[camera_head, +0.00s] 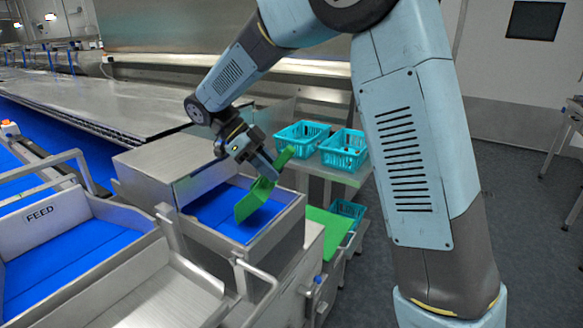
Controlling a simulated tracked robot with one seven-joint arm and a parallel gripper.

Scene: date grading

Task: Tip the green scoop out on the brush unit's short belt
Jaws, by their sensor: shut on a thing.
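The green scoop (252,203) is tilted steeply over the short blue belt (209,207) of the brush unit (150,165). My gripper (272,172) is shut on the scoop near its upper right end and holds it from above. The scoop's lower edge points down toward the belt; I cannot tell whether it touches. No dates can be made out on the belt or in the scoop. The scoop's inside is not clearly visible.
Two turquoise baskets (303,134) stand on a shelf behind the unit, and another turquoise basket (347,209) sits lower. A green surface (327,222) lies right of the unit. The tray marked FEED (40,213) is at left. Metal walls edge the short belt.

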